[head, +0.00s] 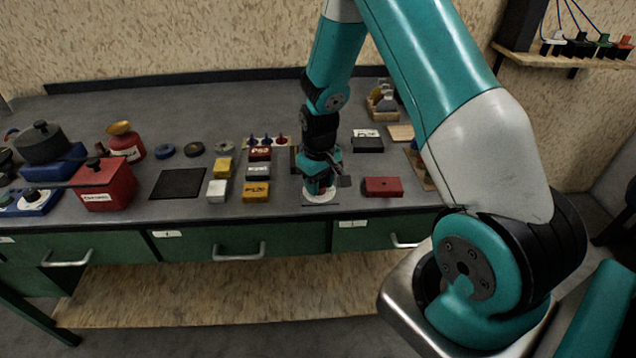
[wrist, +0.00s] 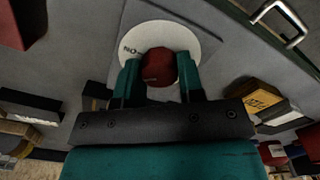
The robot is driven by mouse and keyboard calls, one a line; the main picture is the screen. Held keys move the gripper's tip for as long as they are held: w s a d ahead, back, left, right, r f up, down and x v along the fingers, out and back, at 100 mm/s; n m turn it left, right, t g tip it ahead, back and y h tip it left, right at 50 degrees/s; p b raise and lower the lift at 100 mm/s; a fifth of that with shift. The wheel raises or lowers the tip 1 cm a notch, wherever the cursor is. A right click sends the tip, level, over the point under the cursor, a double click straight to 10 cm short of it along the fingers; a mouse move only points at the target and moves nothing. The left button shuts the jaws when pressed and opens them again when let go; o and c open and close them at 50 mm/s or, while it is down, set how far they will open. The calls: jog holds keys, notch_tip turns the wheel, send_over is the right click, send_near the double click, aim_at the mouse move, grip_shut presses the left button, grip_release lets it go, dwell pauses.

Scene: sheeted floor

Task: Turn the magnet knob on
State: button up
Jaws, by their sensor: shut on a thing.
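The magnet knob (wrist: 158,66) is a dark red round knob at the centre of a white dial disc (wrist: 190,36). Small dark lettering shows on the disc's left side in the wrist view. My gripper (wrist: 160,76) points down with one finger on each side of the knob and is shut on it. In the head view my gripper (head: 318,187) is low over the white disc (head: 321,198) near the bench's front edge. The knob itself is hidden by my gripper there, and I cannot read its setting.
A red block (head: 382,187) lies just right of the dial. Yellow, grey and dark labelled blocks (head: 257,190) stand to its left, with a black plate (head: 178,184) and a red box (head: 104,186) further left. Green drawers with handles (head: 239,252) line the bench front.

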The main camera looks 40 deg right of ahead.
jog(key=m, duration=0.7)
jog(key=shift+w+r, duration=0.1)
jog(key=shift+w, duration=0.1)
dwell(0.4)
jog(key=o, duration=0.9)
jog(key=shift+s, duration=0.1)
notch_tip(320, 180, up, 17)
jog(key=shift+r+b, duration=0.15)
jog(key=shift+b, duration=0.55)
jog(key=s+a+r+n+y, duration=0.1)
jog(key=s+a+r+n, duration=0.1)
jog(key=s+a+n, duration=0.3)
jog(key=s+a+r+n+y, duration=0.1)
jog(key=s+a+r, duration=0.15)
jog(key=a, duration=0.55)
jog(key=s+a+r+n, duration=0.1)
jog(key=s+a+n, duration=0.1)
jog(key=s, duration=0.3)
jog(key=s+a+n+y, duration=0.1)
jog(key=s+a+n, duration=0.2)
jog(key=s+a, duration=0.1)
jog(key=s+a+r+n+y, duration=0.1)
jog(key=s+a+n, duration=0.1)
jog(key=s, duration=0.4)
jog(key=shift+a+r+n, duration=0.35)
jog(key=shift+a+n, duration=0.05)
jog(key=shift+a, duration=0.45)
